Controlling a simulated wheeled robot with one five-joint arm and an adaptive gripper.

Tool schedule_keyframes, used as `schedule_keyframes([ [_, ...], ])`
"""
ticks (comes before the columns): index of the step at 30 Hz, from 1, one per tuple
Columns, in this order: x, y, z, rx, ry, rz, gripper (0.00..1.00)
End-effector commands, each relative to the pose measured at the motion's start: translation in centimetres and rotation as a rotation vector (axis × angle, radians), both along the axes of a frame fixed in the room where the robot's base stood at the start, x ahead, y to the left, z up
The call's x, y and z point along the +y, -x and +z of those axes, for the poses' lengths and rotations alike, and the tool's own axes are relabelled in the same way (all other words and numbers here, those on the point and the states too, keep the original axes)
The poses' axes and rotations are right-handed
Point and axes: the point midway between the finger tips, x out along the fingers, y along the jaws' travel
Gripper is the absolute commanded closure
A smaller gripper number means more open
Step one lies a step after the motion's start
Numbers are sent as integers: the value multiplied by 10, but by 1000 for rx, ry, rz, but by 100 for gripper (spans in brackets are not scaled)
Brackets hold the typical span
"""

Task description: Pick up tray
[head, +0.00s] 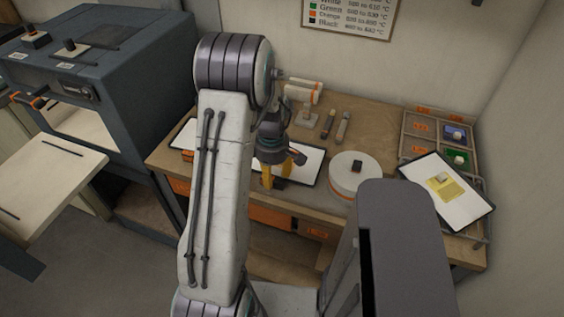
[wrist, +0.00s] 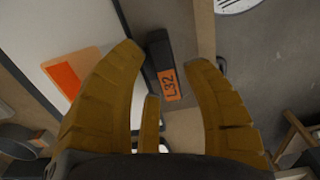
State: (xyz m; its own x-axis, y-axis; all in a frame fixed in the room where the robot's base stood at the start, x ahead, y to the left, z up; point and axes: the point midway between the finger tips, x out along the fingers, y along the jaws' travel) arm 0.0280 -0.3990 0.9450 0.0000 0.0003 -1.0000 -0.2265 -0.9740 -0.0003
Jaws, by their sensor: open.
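A white tray (head: 312,163) with a dark rim lies on the wooden workbench, partly hidden behind my arm. It also shows in the wrist view (wrist: 100,32), with an orange piece (wrist: 66,78) on it. A dark block (wrist: 155,50) with an orange L32 label (wrist: 170,85) sits at the tray's edge, like a handle. My gripper (head: 274,178) is over the tray's front edge. In the wrist view my gripper (wrist: 165,58) is open, its yellow fingers on either side of the block. I cannot tell whether they touch it.
A round white turntable (head: 343,180) with a dark block on top stands right of the tray. A second white tray (head: 465,208) with a yellow piece lies at the bench's right, overlapping a sectioned rack (head: 420,150). A large dark kiln-like cabinet (head: 135,75) stands at left.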

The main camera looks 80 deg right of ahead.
Motion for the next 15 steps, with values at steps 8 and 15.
schedule_keyframes([
  [8,0,0,-14,0,0,-1,56],
  [15,0,0,-14,0,0,-1,57],
])
